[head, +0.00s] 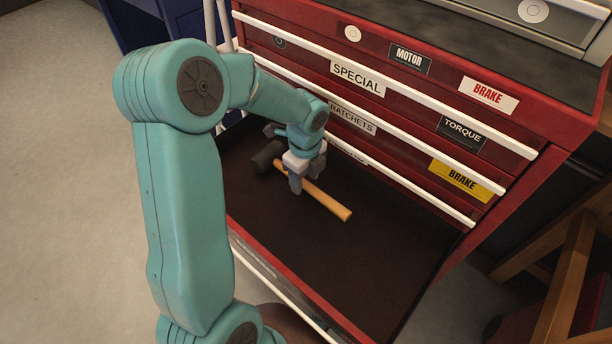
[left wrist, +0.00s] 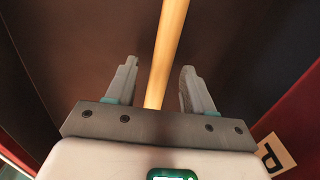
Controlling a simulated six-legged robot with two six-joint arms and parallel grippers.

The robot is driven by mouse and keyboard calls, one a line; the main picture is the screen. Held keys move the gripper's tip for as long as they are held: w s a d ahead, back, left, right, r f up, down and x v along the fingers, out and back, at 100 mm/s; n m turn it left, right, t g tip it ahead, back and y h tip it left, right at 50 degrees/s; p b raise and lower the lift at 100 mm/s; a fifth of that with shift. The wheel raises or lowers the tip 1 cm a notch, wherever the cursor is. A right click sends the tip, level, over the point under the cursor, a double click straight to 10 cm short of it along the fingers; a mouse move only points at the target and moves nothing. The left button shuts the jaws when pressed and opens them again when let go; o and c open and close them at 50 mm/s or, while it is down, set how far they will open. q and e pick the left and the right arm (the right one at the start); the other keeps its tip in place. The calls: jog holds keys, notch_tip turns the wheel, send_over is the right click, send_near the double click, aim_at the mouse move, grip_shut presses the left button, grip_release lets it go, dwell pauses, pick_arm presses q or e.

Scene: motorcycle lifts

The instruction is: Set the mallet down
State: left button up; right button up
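The mallet has a dark head (head: 266,157) and a yellow wooden handle (head: 331,204). It appears to lie on the dark floor of the open bottom drawer (head: 385,265), head toward the back left. My left gripper (head: 296,185) is over the handle near the head. In the left wrist view its two fingers (left wrist: 159,68) stand apart, one on each side of the handle (left wrist: 168,45), with a gap on both sides. Part of the mallet is hidden behind the gripper in the head view. My right gripper is not in view.
The red tool cabinet (head: 400,150) rises behind the drawer, its upper drawers shut, with white handle rails and labels. The drawer's red front wall (head: 300,283) borders the near side. A wooden frame (head: 565,270) stands at the right. The drawer floor right of the handle is clear.

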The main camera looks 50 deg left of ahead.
aim_at(305, 183)
pick_arm(q)
notch_tip(305, 183, up, 12)
jog(key=p, duration=0.4)
jog(key=shift+r, duration=0.15)
jog(key=shift+d, duration=0.1)
dwell(0.4)
